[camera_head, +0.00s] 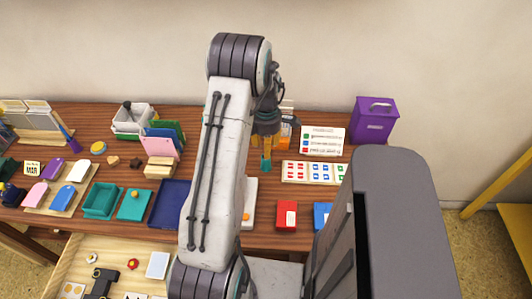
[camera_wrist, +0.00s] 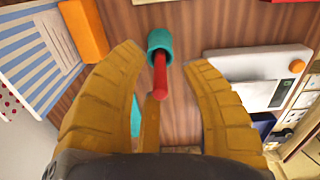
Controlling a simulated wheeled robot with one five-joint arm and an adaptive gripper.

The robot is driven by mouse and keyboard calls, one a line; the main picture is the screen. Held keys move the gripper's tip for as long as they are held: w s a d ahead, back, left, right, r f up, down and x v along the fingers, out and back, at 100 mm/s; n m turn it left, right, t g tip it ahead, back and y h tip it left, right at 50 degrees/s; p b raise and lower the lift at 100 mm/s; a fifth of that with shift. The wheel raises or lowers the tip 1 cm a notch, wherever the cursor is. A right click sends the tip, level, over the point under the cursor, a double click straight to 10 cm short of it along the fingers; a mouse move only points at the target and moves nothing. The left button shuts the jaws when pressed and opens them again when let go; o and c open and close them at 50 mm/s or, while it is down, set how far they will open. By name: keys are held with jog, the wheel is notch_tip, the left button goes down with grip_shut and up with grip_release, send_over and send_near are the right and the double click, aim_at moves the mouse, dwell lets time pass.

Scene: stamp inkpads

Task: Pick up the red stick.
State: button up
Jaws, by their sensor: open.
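In the wrist view, the red stick (camera_wrist: 160,80) stands in a small teal round holder (camera_wrist: 154,40), with its rounded free end pointing toward the camera. My gripper (camera_wrist: 163,58) is open, with one yellow-brown finger on each side of the stick. Gaps show between the stick and both fingers, so it is not held. In the head view, my gripper (camera_head: 265,150) hangs over the middle of the wooden table, partly beside my arm. I cannot make out the red stick in the head view.
In the wrist view, an orange block (camera_wrist: 83,30) and a white device with an orange knob (camera_wrist: 262,75) lie on either side. In the head view, a red box (camera_head: 286,215), a card tray (camera_head: 314,172) and a purple box (camera_head: 375,122) stand to the right.

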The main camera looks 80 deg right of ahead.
jog(key=shift+f, duration=0.75)
grip_shut()
